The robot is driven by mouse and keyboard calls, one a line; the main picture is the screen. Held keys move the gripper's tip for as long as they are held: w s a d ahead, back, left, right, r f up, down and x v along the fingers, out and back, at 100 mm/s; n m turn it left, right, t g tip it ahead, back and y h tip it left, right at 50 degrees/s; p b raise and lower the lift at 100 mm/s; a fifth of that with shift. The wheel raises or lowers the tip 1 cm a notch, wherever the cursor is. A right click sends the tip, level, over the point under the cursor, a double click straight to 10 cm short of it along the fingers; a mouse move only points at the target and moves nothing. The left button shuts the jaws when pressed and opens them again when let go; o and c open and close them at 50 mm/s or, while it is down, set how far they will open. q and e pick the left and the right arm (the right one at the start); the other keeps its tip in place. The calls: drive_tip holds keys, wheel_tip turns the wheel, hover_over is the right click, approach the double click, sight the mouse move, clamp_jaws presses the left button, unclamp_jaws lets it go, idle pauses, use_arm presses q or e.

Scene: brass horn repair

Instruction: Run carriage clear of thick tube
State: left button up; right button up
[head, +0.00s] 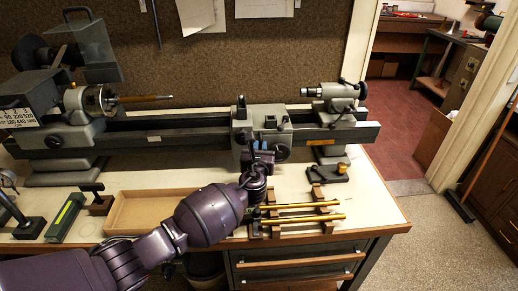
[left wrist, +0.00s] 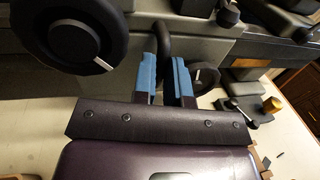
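The lathe's grey carriage (head: 270,124) sits mid-bed, well to the right of the chuck (head: 93,101). A brownish rod or tube (head: 142,99) sticks out of the chuck, its right end apart from the carriage. Two brass tubes (head: 305,205) lie on brown rests at the bench front. My left gripper (head: 263,148) is at the carriage's front. In the left wrist view its blue fingers (left wrist: 168,75) stand either side of a dark curved handle (left wrist: 164,35); whether they press on it I cannot tell. My right gripper is not seen.
The tailstock (head: 335,100) stands at the bed's right end. The bed (head: 175,128) between chuck and carriage looks clear. A shallow tray (head: 150,210) and a green-topped block (head: 66,215) lie on the bench front. In the left wrist view a large dark wheel (left wrist: 75,40) is left of the fingers.

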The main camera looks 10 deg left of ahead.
use_arm(q)
drive_tip(key=o, duration=0.5)
drive_tip(key=shift+c, duration=0.2)
drive_tip(key=shift+s, duration=0.15)
drive_tip(key=s, duration=1)
drive_tip(key=shift+s+d+p, duration=0.2)
drive_tip(key=shift+s+p, duration=0.05)
drive_tip(key=shift+p, duration=0.2)
